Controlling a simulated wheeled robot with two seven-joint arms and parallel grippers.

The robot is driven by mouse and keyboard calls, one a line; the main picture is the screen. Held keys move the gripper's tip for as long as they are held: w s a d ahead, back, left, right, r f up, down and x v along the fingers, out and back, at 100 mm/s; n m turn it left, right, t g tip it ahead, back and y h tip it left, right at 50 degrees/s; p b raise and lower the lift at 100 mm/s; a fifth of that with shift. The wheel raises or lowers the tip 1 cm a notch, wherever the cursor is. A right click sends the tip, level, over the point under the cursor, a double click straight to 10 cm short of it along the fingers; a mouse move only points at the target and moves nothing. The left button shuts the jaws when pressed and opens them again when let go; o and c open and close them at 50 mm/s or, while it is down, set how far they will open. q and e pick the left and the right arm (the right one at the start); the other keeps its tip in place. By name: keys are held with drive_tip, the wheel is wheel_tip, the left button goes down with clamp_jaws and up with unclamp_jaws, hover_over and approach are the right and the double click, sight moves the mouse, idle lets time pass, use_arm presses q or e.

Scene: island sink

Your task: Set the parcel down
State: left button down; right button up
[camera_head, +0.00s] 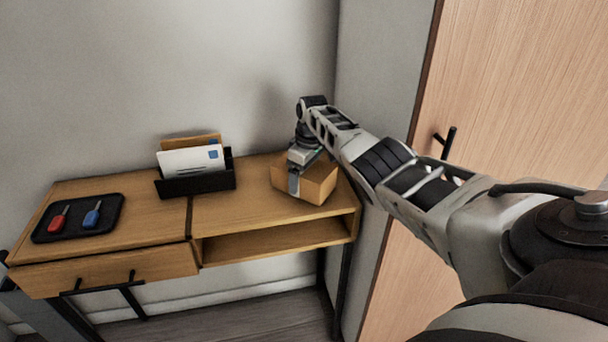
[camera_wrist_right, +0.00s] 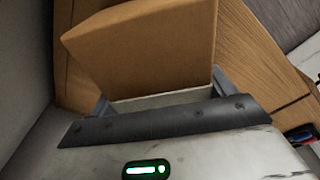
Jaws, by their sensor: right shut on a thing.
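The parcel (camera_head: 319,184) is a small brown cardboard box at the right end of the wooden console table (camera_head: 235,208). My right gripper (camera_head: 294,182) reaches down over it from the right and is shut on it. In the right wrist view the parcel (camera_wrist_right: 145,50) sits between the two fingers (camera_wrist_right: 160,98), close to the palm. The parcel's underside looks at or very near the tabletop; I cannot tell whether it touches. My left gripper is in neither view.
A black letter holder (camera_head: 196,184) with envelopes stands left of the parcel. A black tray (camera_head: 78,217) with a red and a blue key lies at the left end. A grey wall is close to the right, beside a wooden door (camera_head: 500,90). The tabletop between holder and parcel is clear.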

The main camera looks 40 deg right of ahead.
drive_tip(key=o, duration=1.1)
drive_tip(key=shift+c, duration=0.2)
